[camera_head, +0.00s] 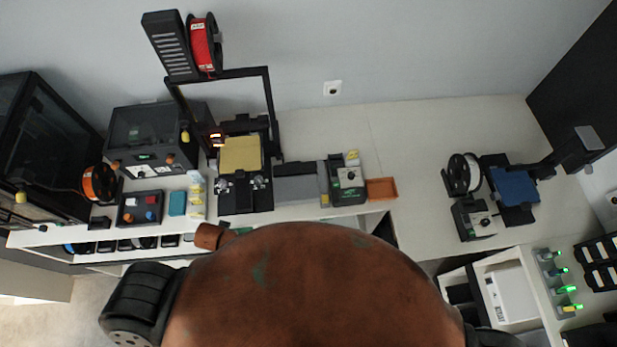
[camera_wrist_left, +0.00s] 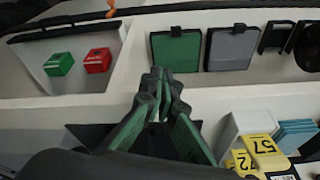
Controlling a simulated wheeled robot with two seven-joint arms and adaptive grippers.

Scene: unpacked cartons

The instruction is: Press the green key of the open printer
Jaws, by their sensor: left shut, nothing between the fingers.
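The open printer (camera_head: 268,105) stands at the back of the bench in the head view, a black frame over a yellow bed (camera_head: 240,153), with a small lit orange display on its left post. A dark green-edged control box (camera_head: 348,182) with a pale panel and round knob stands to its right, past a grey slab. I cannot make out a green key for certain. My left gripper (camera_wrist_left: 160,85) is shut and empty in the wrist view, its fingers green-padded. In the head view a large brown dome hides the front middle, and I cannot clearly see the left fingers. The right gripper is not in view.
An enclosed printer (camera_head: 150,138) and orange spool (camera_head: 99,183) stand left; a blue-bed printer (camera_head: 515,187) stands right. An orange tray (camera_head: 381,189) lies near the bench edge.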

